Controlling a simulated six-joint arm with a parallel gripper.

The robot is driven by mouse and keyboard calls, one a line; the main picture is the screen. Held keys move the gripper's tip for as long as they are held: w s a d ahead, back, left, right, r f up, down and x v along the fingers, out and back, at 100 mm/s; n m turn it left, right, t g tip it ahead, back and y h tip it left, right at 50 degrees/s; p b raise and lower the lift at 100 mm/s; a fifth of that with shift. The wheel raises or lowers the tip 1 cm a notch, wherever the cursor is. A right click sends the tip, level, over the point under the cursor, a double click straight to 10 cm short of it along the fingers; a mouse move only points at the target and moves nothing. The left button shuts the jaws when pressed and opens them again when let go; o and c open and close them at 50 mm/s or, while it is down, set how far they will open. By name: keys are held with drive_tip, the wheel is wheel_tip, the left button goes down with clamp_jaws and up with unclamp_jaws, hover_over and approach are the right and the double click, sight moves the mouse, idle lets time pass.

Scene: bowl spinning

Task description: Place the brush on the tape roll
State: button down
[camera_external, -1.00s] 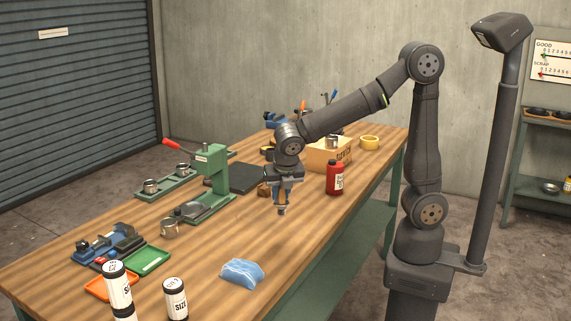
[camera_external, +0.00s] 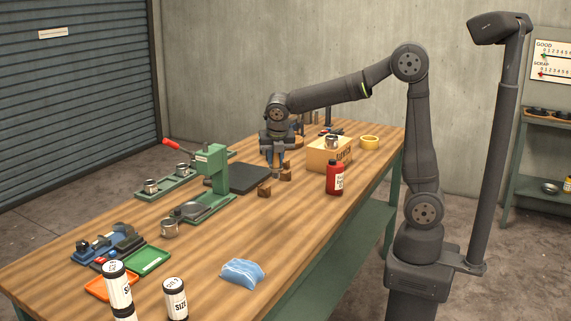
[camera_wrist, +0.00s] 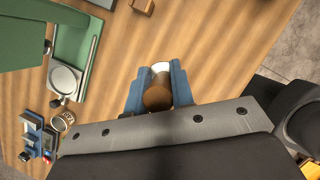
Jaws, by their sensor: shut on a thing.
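Most of the brush is hidden by the fingers and the view angle. The yellow tape roll (camera_external: 369,142) lies flat on the bench at the far right, beyond the box and apart from my gripper.
The cardboard box (camera_external: 329,156) with a metal cup on it and the red bottle (camera_external: 335,178) stand between my gripper and the right bench edge. A green press (camera_external: 212,170) stands left.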

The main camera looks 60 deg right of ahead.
drive_tip(key=w+d+r+m, duration=0.1)
drive_tip(key=w+d, duration=0.3)
drive_tip(key=d, duration=0.7)
drive_tip(key=w+d+r+m, duration=0.1)
drive_tip(key=w+d, duration=0.2)
drive_tip(key=d, duration=0.7)
drive_tip(key=s+d+m+g, duration=0.1)
drive_tip(key=s+d+m, duration=0.1)
drive_tip(key=d, duration=1.8)
drive_tip(key=s+d+m, duration=0.1)
drive_tip(key=s+d, duration=0.4)
drive_tip(key=d, duration=0.5)
drive_tip(key=s+d, duration=0.5)
drive_tip(key=d, duration=0.5)
drive_tip(key=s+d+m+g, duration=0.1)
drive_tip(key=s+d, duration=1.5)
drive_tip(key=s, duration=0.1)
hover_over(374, 141)
wheel_tip(374, 141, down, 6)
drive_tip(key=shift+h, duration=0.5)
drive_tip(key=shift+w+d+f, duration=0.1)
drive_tip(key=shift+f, duration=1.05)
drive_tip(key=shift+w+d+f, duration=0.1)
drive_tip(key=shift+f, duration=1)
drive_tip(key=shift+f, duration=0.15)
